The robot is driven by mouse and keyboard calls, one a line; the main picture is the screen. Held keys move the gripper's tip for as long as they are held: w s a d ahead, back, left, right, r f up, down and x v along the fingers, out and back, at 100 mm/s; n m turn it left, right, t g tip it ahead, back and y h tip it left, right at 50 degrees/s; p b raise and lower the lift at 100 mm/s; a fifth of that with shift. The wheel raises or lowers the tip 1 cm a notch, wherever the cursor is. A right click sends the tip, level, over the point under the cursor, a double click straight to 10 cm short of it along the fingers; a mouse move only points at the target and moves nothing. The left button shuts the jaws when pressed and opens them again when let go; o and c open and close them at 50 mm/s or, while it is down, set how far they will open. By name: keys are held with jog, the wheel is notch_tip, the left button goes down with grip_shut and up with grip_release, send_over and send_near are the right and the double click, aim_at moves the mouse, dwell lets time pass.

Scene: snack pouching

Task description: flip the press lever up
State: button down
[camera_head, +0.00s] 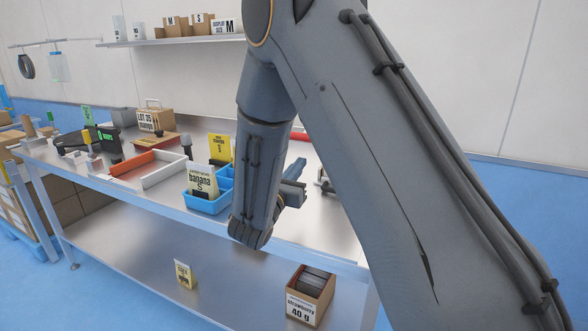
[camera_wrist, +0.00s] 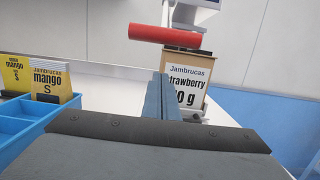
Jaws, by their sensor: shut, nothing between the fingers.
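The press lever's red handle (camera_wrist: 166,34) shows in the wrist view, lying nearly level with a slight tilt. It is attached near a white press part (camera_wrist: 205,4) at the top edge. My gripper (camera_wrist: 160,84) is shut and empty, with its fingertips below the red handle in the picture; I see a gap between them. In the head view my gripper (camera_head: 293,193) is over the table's right part, partly behind my forearm. The press is mostly hidden behind my arm there.
A strawberry box (camera_wrist: 190,72) stands behind the fingers. A blue divided tray (camera_wrist: 62,108) with mango pouches (camera_wrist: 47,82) is at left. In the head view the metal table (camera_head: 318,226) also bears an orange-and-white tray (camera_head: 150,178). A 40 g strawberry box (camera_head: 303,305) stands on the lower shelf.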

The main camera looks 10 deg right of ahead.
jog(key=r+p, duration=0.1)
jog(key=w+d+r+p, duration=0.1)
jog(key=w+r, duration=0.1)
jog(key=r, duration=0.1)
jog(key=shift+d+r+p, duration=0.1)
jog(key=shift+d+p, duration=0.1)
jog(key=shift+p, duration=0.2)
